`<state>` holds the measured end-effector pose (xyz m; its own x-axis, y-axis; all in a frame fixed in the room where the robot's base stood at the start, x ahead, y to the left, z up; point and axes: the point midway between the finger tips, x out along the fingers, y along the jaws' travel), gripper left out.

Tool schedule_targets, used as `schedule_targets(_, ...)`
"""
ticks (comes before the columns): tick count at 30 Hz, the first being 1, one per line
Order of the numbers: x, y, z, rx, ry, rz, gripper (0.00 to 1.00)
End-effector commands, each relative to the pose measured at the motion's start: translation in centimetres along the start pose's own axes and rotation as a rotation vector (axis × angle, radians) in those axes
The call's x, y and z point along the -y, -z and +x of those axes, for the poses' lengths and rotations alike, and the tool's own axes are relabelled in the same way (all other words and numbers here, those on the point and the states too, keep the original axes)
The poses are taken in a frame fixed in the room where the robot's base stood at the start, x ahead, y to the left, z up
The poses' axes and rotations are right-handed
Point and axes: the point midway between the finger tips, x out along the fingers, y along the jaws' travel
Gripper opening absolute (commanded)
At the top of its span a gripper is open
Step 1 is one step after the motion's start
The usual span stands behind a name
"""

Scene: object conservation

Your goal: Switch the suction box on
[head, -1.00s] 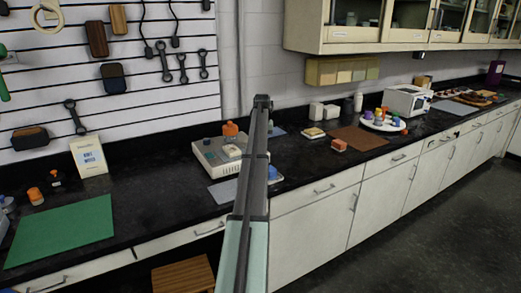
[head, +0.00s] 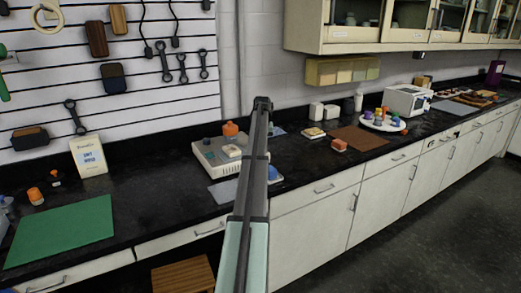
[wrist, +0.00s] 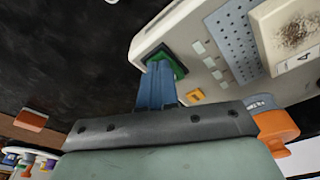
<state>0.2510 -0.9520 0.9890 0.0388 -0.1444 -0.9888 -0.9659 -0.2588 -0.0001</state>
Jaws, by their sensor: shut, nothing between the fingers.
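The suction box (head: 207,154) is a cream-white box on the black counter, partly hidden behind my arm in the head view. In the wrist view its pale casing (wrist: 205,45) carries a green square switch (wrist: 178,64), a small yellow-orange button (wrist: 195,96) and a perforated grey panel. My gripper (wrist: 160,68) is shut and empty, its blue fingers pointing at the green switch. The fingertips overlap the switch's left part and look very close to it; I cannot tell whether they touch. The switch's position is unclear. The fingers are hidden in the head view.
Grey mat (head: 223,191) lies in front of the box. A green mat (head: 62,230) lies left; a brown mat (head: 358,139) and orange block (head: 339,145) lie right.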

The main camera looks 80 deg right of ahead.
Motion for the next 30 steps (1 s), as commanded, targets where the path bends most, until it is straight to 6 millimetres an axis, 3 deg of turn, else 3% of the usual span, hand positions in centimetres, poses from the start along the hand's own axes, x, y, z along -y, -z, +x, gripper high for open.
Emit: schedule_targets(30,0.0,1.0,-6.1,0.000,0.000,0.000,0.00)
